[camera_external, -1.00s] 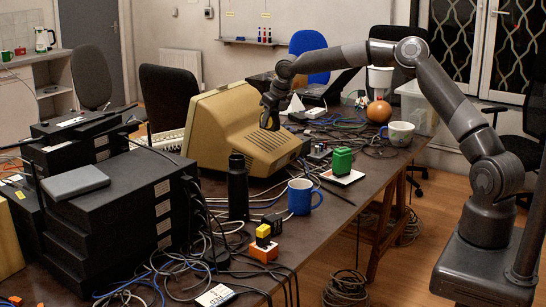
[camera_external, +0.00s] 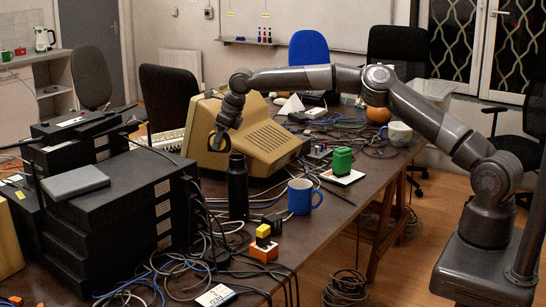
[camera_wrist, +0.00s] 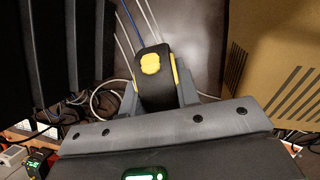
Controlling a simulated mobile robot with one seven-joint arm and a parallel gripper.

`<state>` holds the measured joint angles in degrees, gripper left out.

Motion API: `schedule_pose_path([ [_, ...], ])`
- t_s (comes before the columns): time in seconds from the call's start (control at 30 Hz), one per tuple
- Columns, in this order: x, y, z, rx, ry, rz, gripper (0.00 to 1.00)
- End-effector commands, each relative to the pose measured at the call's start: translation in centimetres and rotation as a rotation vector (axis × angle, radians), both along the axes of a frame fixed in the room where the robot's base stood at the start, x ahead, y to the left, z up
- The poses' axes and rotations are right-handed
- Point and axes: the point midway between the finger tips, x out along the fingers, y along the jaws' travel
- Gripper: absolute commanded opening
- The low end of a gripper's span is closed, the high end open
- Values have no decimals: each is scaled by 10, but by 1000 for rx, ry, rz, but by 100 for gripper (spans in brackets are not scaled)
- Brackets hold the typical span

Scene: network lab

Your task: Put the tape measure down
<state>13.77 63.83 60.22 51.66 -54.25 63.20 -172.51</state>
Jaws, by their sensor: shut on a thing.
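The tape measure (camera_wrist: 152,92) is black with a yellow button and yellow edges. In the wrist view it sits between the fingers of my gripper (camera_wrist: 158,98), which is shut on it. In the external view my gripper (camera_external: 219,141) hangs in front of the beige monitor's left side, above the black bottle. The tape measure is too small and dark there to make out clearly. In the wrist view, bare table (camera_wrist: 190,45) and a few cables show beyond it.
The beige monitor (camera_external: 262,146) stands to the right, and a stack of black devices (camera_external: 120,215) to the left. A black bottle (camera_external: 238,188), a blue mug (camera_external: 302,197) and an orange-and-yellow item (camera_external: 264,252) stand nearer the front. Cables (camera_external: 190,262) clutter the table.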

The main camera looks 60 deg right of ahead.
Motion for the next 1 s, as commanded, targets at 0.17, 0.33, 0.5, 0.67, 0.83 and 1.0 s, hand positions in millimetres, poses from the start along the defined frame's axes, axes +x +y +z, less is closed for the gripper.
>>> schedule_pose_path([
  [0.17,-1,0,-38,-3,3,1,0],
  [0.33,0,-1,-71,-2,3,-1,0],
  [0.5,0,0,-92,-2,1,0,0],
  [0.67,0,-1,-121,0,4,-1,0],
  [0.83,0,-1,-143,0,1,-2,0],
  [1.0,0,-1,-164,0,2,-2,0],
])
